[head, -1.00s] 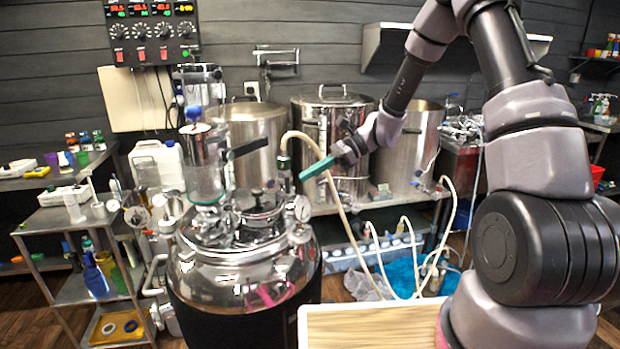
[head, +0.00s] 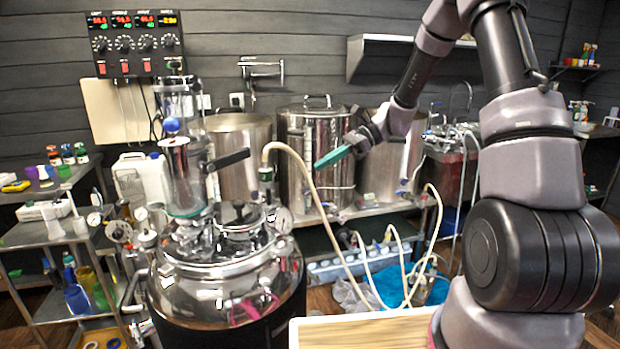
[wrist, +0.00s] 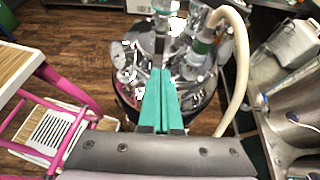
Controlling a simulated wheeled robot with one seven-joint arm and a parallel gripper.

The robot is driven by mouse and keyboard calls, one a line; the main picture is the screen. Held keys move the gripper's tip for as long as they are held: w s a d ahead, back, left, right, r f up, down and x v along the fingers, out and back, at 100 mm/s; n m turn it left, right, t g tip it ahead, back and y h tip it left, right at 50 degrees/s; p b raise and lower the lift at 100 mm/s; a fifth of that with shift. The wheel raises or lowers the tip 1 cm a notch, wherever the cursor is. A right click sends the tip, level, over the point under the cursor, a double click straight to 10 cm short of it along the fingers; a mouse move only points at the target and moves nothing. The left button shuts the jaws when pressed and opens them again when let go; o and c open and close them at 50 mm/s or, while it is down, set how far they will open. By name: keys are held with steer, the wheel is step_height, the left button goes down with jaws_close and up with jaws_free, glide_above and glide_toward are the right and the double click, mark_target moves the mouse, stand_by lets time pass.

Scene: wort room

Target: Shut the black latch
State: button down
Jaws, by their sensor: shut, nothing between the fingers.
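A steel vessel (head: 225,285) with a domed, shiny lid stands at the lower left of the head view. Above its lid, a black lever handle (head: 229,159) sticks out to the right beside the glass and steel column, tilted slightly up; it looks like the black latch. My gripper (head: 320,164) is right of the lever, apart from it, at about the same height in the picture. Its green fingers are together and empty. In the wrist view the shut fingers (wrist: 161,78) point toward the vessel lid (wrist: 205,95), hiding part of it.
A pale hose (head: 305,175) arches between the vessel and my gripper. A pressure gauge (head: 282,219) stands at the lid's right edge. Steel kettles (head: 315,150) stand behind. A wood-topped surface (head: 365,333) is in front. A pink-framed stool (wrist: 60,95) shows in the wrist view.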

steer(key=shift+w+d+r, duration=0.2)
steer(key=shift+d+r, duration=0.75)
steer(key=shift+r, duration=0.1)
steer(key=s+d+r+n+t+h, duration=0.5)
steer(key=s+r, duration=0.3)
steer(key=s, duration=0.3)
steer(key=s+d+r+n+t+h, duration=0.4)
steer(key=s+d+r+n+h, duration=0.1)
steer(key=s, duration=0.6)
steer(key=shift+s+d+r+n+t, duration=0.35)
steer(key=shift+d+r+n, duration=0.35)
steer(key=shift+d+r, duration=0.8)
steer(key=shift+a+r, duration=0.25)
